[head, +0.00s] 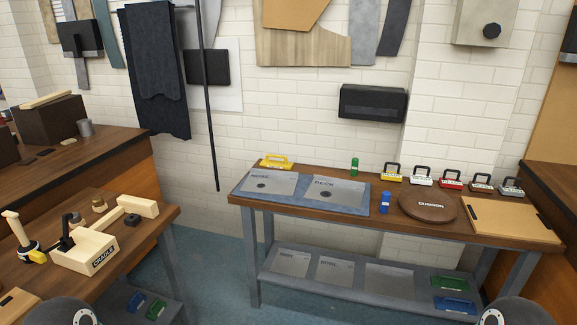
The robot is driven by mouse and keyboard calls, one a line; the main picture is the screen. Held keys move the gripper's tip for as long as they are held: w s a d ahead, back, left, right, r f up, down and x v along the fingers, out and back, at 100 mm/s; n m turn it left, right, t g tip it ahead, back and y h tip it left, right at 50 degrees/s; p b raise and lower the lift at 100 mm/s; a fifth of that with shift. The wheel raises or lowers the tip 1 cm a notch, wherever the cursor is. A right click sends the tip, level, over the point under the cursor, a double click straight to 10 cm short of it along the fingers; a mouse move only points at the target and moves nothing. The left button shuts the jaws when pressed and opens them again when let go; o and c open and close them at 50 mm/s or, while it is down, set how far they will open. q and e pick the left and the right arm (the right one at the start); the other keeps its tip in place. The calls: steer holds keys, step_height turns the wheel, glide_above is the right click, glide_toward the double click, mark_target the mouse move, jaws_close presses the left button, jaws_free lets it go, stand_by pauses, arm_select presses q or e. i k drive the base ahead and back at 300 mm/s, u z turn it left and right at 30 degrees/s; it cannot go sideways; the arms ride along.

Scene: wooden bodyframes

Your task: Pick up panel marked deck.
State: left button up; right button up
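A thin grey panel (336,192) with a dark round spot lies flat on the blue mat (290,204) on the back workbench. Its label is small but appears to read DECK. A second grey panel (268,184) lies to its left on the same mat; its label is too small to read surely. Neither of my grippers shows in the head view. Only rounded dark parts, which seem to be my arms, show at the bottom left and bottom right edges.
The workbench (470,232) also holds a yellow-handled tool (277,162), green bottle (354,167), blue bottle (384,203), round brown cushion (427,206) and several handled blocks. More panels lie on its lower shelf (345,286). A wooden cradle (88,249) stands on the left table. Floor between is clear.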

mark_target(343, 192)
steer(key=i, duration=1)
steer(key=z, duration=0.05)
